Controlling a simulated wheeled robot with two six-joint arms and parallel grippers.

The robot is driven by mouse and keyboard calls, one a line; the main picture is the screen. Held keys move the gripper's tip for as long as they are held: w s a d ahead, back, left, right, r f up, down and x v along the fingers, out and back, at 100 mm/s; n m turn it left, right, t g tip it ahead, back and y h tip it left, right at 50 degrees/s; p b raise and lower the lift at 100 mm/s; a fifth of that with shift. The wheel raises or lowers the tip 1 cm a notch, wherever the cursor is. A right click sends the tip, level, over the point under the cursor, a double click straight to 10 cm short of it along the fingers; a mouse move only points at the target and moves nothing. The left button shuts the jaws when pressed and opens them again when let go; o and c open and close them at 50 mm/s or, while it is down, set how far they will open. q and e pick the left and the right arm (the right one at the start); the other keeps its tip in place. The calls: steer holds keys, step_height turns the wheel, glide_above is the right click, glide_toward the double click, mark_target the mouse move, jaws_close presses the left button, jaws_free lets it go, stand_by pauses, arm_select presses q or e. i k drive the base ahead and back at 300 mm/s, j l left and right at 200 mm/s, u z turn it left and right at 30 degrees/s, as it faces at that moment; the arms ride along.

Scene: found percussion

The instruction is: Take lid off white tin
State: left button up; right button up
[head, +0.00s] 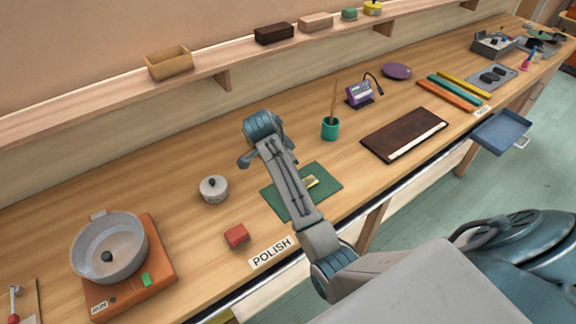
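A small whitish round tin (213,194) stands on the wooden bench, left of the green mat. Its lid (213,183) with a dark knob sits on top. One of my arms, which looks like the left, reaches over the bench from the lower middle, right of the tin. A small grey part at its far end may be the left gripper (247,160); it is apart from the tin, and its fingers cannot be made out. My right gripper is not in view.
A grey pan (110,258) with a dark knob stands on an orange base at left. A red block (237,235) lies near the tin. The green mat (326,190), teal cup (330,129) and dark board (404,134) are right. Bare bench surrounds the tin. A shelf (225,72) runs behind.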

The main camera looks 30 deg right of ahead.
mark_target(214, 185)
steer(key=l+u, duration=0.25)
steer(key=u, duration=0.15)
steer(key=k+l+u, duration=0.15)
steer(key=u, duration=0.2)
steer(key=k+l+u, duration=0.15)
steer(key=l+u, duration=0.25)
steer(key=i+l, duration=0.2)
